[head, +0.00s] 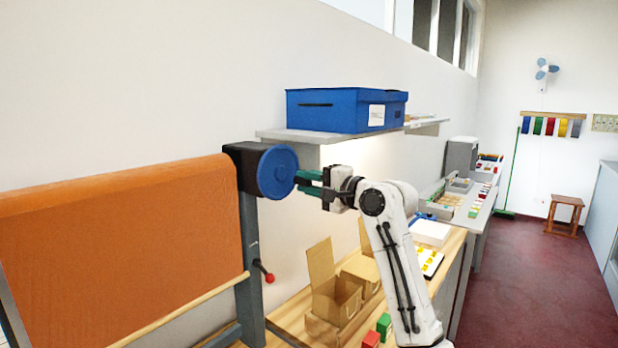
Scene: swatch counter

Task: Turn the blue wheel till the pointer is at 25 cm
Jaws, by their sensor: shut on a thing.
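The blue wheel (276,171) is a round disc on a dark housing (240,160) at the upper right end of the orange fabric roll. My gripper (302,183) reaches in from the right, and its green fingers are shut at the wheel's right rim. The exact contact on the rim is too small to make out. The orange fabric (120,250) hangs down to a pale wooden bar (185,312). I cannot make out a pointer or a centimetre scale in the head view.
A grey shelf (290,135) with a blue box (345,110) is close above my gripper. Below are open cardboard boxes (335,300), a red block (371,339) and a green block (384,325) on a wooden counter (449,262). A red-knobbed lever (268,277) sticks out from the post.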

